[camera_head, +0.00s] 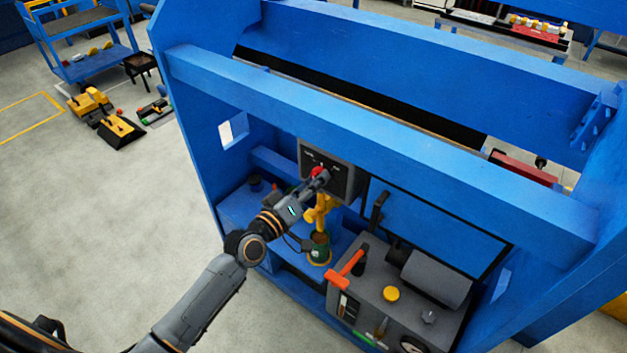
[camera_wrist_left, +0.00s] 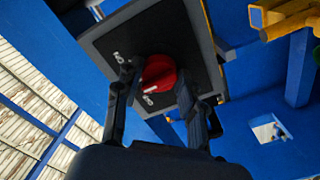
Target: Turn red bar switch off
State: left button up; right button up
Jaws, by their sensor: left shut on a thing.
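The red bar switch (camera_wrist_left: 158,73) is a round red knob with a white mark on a dark panel (camera_wrist_left: 120,45) with a grey edge. White lettering shows beside the knob, "ON" at its upper left and a label below it. In the head view the red switch (camera_head: 318,173) sits on the dark panel box (camera_head: 345,183) under the blue beam. My left gripper (camera_head: 316,182) reaches up to it. In the left wrist view its two fingers (camera_wrist_left: 160,88) are on either side of the knob, shut on it. My right gripper is in neither view.
A blue frame (camera_head: 380,115) surrounds the panel, with a beam above it. Below right stands a grey machine (camera_head: 375,290) with an orange-red handle (camera_head: 346,270) and a yellow button (camera_head: 391,293). A yellow object (camera_head: 322,208) stands just under the gripper.

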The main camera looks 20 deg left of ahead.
pick_arm(q)
jog(key=shift+r+n+p, duration=0.1)
jog(key=shift+n+p, duration=0.2)
jog(key=shift+n, duration=4)
jog(key=o, duration=1.2)
jog(key=shift+c, duration=0.2)
jog(key=v, duration=1.2)
